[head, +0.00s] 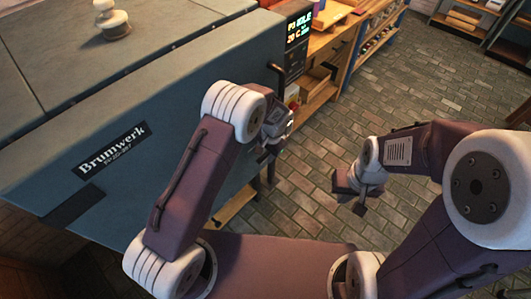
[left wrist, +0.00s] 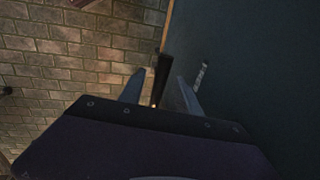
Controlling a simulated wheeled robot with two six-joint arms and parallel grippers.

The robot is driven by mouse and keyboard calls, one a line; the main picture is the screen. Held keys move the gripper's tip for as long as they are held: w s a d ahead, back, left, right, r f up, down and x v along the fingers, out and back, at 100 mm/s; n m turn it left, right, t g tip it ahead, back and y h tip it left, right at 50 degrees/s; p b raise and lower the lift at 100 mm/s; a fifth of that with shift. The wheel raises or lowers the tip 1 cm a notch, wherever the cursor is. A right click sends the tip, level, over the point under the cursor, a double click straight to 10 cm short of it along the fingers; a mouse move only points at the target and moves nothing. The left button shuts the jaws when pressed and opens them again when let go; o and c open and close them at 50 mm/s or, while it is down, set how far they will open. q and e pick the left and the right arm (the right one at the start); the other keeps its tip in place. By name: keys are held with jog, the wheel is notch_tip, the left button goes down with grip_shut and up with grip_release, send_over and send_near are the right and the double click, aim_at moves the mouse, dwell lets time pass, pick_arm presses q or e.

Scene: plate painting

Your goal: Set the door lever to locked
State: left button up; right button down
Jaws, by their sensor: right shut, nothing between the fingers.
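The kiln (head: 190,120) is a large blue-grey box marked "Brumwerk" on the left of the head view. A small black lever-like handle (head: 276,68) sticks out at its right end, below the display. My left gripper (head: 272,150) is beside the kiln's right end, apart from that handle in the head view. In the left wrist view my left gripper (left wrist: 161,90) has its fingers apart. A dark upright bar (left wrist: 161,72) shows between them; I cannot tell whether it is the lever or touches the fingers. My right gripper (head: 355,195) is shut and empty over the floor.
The display (head: 298,27) reads "P3 IDLE" and 20 C. A white knob-like piece (head: 112,22) stands on the kiln's top. A wooden workbench (head: 335,45) and shelves (head: 465,18) stand behind. The brick floor (head: 350,110) is clear between them and my arms.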

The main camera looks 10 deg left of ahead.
pick_arm(q)
jog(key=shift+w, duration=0.1)
grip_shut()
dwell(1.2)
